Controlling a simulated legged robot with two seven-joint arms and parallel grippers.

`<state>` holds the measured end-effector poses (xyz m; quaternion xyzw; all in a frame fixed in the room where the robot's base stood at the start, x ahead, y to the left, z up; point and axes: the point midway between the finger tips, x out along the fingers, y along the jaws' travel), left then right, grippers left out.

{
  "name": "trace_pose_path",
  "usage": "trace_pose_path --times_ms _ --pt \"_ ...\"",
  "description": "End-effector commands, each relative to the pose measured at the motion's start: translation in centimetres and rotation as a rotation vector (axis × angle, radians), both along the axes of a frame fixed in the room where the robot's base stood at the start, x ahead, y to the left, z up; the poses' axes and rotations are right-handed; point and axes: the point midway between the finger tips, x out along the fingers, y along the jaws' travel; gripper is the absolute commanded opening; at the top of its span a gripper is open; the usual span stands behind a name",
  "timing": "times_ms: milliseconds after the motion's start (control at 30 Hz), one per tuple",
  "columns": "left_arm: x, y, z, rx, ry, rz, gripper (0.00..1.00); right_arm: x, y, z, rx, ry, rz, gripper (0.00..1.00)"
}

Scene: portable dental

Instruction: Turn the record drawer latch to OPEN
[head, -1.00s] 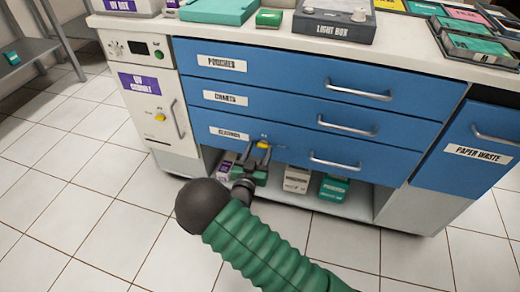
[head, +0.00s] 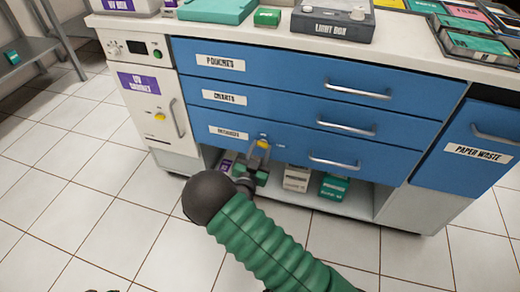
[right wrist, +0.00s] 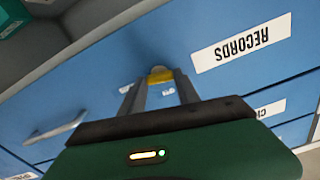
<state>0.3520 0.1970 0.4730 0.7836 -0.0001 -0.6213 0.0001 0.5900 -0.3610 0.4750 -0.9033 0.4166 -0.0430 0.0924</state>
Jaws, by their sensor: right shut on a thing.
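The yellow record drawer latch (head: 263,144) is on the front of the lowest blue drawer (head: 290,147), right of that drawer's label. In the right wrist view the label reads RECORDS (right wrist: 241,42), upside down, and the yellow latch (right wrist: 160,75) sits between my fingertips. My right gripper (head: 259,153) is shut on the latch; the wrist view also shows its two fingers (right wrist: 160,88) on either side of it. Small white marks lie beside the latch, one partly hidden by the gripper. Which way the latch points is hard to tell.
Drawers labelled POUCHES (head: 220,62) and CHARTS (head: 220,97) are above, with metal bar handles. A UV cabinet (head: 150,100) with its own yellow knob stands left. Boxes (head: 333,186) stand on the open shelf below. The tiled floor in front is clear.

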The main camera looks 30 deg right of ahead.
Motion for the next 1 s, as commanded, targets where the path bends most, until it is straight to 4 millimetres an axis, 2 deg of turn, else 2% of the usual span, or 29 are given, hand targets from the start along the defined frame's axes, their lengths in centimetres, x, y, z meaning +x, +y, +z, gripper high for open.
trace_pose_path --times_ms 467,1000 --pt "0.00 0.00 0.36 0.000 0.000 0.000 0.36 -0.11 -0.11 -0.12 0.289 -0.335 -0.001 0.00" --pt "-0.01 0.00 -0.41 0.000 0.000 0.000 0.36 -0.23 -0.20 -0.44 0.621 -0.724 -0.003 0.00"
